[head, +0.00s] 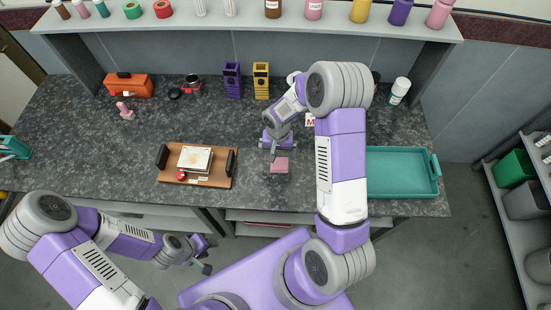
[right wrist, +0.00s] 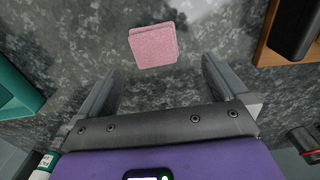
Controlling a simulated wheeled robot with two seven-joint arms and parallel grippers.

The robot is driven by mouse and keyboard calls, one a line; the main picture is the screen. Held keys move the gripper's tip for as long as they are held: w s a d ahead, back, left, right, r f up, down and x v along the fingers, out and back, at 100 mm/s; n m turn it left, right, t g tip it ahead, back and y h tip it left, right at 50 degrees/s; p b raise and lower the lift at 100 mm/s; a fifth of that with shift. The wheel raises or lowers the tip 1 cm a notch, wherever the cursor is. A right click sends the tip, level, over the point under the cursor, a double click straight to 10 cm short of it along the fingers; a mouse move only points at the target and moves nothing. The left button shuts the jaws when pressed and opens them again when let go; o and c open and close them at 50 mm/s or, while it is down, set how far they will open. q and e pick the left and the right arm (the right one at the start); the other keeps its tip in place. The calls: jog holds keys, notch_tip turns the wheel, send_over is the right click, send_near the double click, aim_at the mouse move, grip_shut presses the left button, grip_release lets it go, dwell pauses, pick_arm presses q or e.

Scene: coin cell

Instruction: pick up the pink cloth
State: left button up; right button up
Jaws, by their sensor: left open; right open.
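The pink cloth (head: 279,165) is a small folded square lying flat on the dark speckled counter. It also shows in the right wrist view (right wrist: 154,45), top centre, beyond my fingertips. My right gripper (head: 278,147) is open and empty, just behind the cloth in the head view; in the right wrist view its two fingers (right wrist: 156,85) stand apart, with the cloth ahead of the gap between them. My left gripper (head: 207,257) is open and empty, low in front of the counter, away from the cloth.
A wooden board (head: 220,171) with dark handles and a small scale-like device lies left of the cloth. A teal tray (head: 437,187) stands to the right, partly behind my right arm. Purple (head: 233,80) and yellow (head: 261,80) holders stand behind. Counter around the cloth is clear.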

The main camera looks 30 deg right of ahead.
aim_at(279, 164)
jog(key=f, duration=0.3)
jog(key=s+f, duration=0.1)
jog(key=f, duration=0.2)
jog(key=shift+s, duration=0.15)
jog(key=shift+r, duration=0.1)
jog(key=c, duration=1.2)
jog(key=shift+o, duration=0.2)
jog(key=shift+r, duration=0.1)
notch_tip(279, 164, up, 10)
jog(key=shift+p, duration=0.35)
